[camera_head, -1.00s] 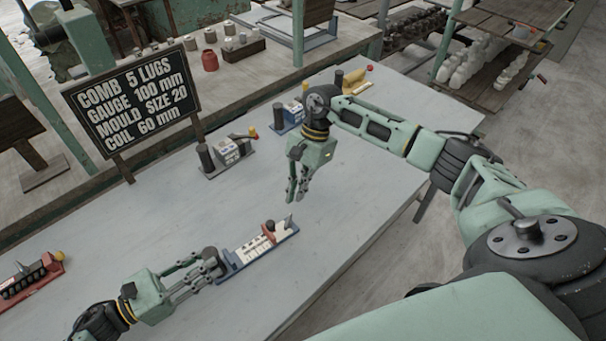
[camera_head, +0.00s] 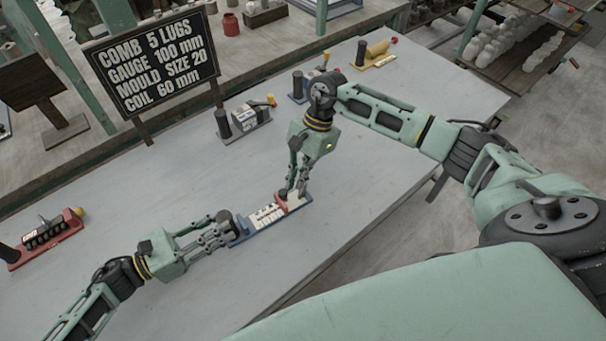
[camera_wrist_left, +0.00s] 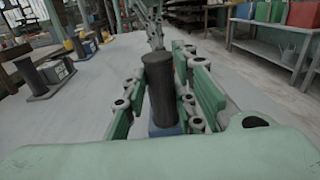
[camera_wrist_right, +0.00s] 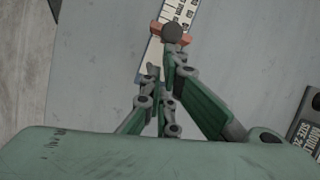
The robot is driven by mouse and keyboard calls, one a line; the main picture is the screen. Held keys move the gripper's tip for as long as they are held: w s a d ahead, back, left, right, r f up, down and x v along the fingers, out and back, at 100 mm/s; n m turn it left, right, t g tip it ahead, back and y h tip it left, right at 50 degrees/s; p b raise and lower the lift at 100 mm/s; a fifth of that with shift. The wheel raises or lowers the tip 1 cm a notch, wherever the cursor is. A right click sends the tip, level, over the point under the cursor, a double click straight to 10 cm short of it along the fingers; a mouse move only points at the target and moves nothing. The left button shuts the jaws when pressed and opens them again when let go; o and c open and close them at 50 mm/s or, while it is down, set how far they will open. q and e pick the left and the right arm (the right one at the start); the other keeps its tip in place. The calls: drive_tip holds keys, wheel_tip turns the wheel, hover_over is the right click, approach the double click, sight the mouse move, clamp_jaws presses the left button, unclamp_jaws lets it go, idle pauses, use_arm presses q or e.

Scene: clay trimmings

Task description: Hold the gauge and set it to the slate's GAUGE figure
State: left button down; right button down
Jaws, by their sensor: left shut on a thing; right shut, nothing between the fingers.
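The slate (camera_head: 152,65) reads "GAUGE 100 mm" on its second line. The gauge (camera_head: 262,219) lies on the table, a blue base with a white marked scale and a red slider (camera_head: 282,203) towards its right end. My left gripper (camera_head: 226,226) is shut on the dark upright post at the gauge's left end; this post (camera_wrist_left: 159,85) stands between the fingers in the left wrist view. My right gripper (camera_head: 292,191) is shut and empty, low at the slider end. In the right wrist view the slider's dark round knob (camera_wrist_right: 172,32) is just beyond its fingertips; contact is unclear.
A red comb-like tool (camera_head: 45,238) lies at the left. A grey device (camera_head: 243,120), a blue one (camera_head: 300,88) and a yellow one (camera_head: 375,54) stand along the table's back. The table (camera_head: 340,165) is clear around the gauge.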

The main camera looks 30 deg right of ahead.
drive_tip(key=d, duration=0.1)
drive_tip(key=w+d, duration=0.1)
drive_tip(key=d, duration=0.2)
drive_tip(key=shift+w, duration=0.3)
drive_tip(key=v, duration=1)
drive_tip(key=s+a+r+m, duration=0.15)
drive_tip(key=a+m, duration=0.45)
drive_tip(key=m, duration=0.6)
drive_tip(key=s+a+m, duration=0.2)
drive_tip(key=a+m, duration=0.4)
drive_tip(key=m, duration=0.6)
drive_tip(key=s+a+m, duration=0.2)
drive_tip(key=a+m, duration=0.4)
drive_tip(key=m, duration=0.6)
drive_tip(key=shift+h, duration=0.3)
drive_tip(key=x, duration=0.8)
drive_tip(key=shift+a+f, duration=0.25)
drive_tip(key=shift+f, duration=0.1)
drive_tip(key=d, duration=0.1)
drive_tip(key=w+d, duration=0.1)
drive_tip(key=shift+d+f, duration=0.3)
drive_tip(key=shift+f, duration=0.05)
drive_tip(key=shift+w+d, duration=0.2)
drive_tip(key=shift+d, duration=0.3)
